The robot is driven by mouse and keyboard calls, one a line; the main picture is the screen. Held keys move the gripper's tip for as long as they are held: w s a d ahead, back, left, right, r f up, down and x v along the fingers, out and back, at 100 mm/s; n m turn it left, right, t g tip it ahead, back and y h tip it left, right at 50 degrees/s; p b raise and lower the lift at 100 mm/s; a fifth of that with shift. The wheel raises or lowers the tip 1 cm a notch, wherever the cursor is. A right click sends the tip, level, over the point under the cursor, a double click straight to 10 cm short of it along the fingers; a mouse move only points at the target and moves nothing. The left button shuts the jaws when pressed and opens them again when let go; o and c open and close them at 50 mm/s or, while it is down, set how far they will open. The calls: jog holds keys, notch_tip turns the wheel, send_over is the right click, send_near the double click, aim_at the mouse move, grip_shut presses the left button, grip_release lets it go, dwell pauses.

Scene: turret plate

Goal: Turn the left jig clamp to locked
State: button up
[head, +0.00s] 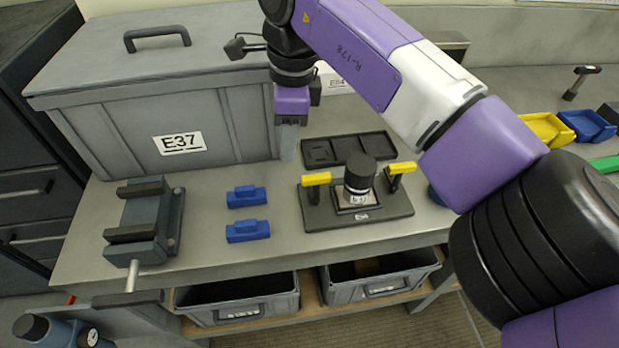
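The jig is a dark plate (390,208) on the bench, with a black cylinder standing on a light block at its middle. The left jig clamp (317,179) has a yellow handle lying about level, pointing left to right across the picture. The right jig clamp (402,168) has a similar yellow handle, with a dark part by its left end. My gripper (288,140) points down, above and to the left of the left clamp, apart from it. Its fingers overlap in this view, so the gap between them is hidden. I see nothing held in it.
A large grey lidded box (235,118) marked E37 stands close behind my gripper. A vise (145,220) and two blue blocks (247,232) lie left of the jig. A black tray (348,148) lies behind it. Yellow and blue bins (586,125) are far right.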

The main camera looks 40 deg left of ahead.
aim_at(304, 179)
jog(key=shift+w+d+f+h, duration=0.1)
jog(key=shift+w+d+h, duration=0.15)
jog(key=shift+d, duration=0.3)
jog(key=shift+w+d+h, duration=0.25)
jog(key=shift+d, duration=0.3)
jog(key=shift+d+n, duration=0.4)
jog(key=shift+f, duration=0.6)
notch_tip(304, 179, down, 7)
jog(key=shift+s+r+p, duration=0.1)
jog(key=shift+r+p, duration=0.05)
jog(key=shift+p, duration=0.75)
jog(key=shift+c, duration=0.2)
grip_shut()
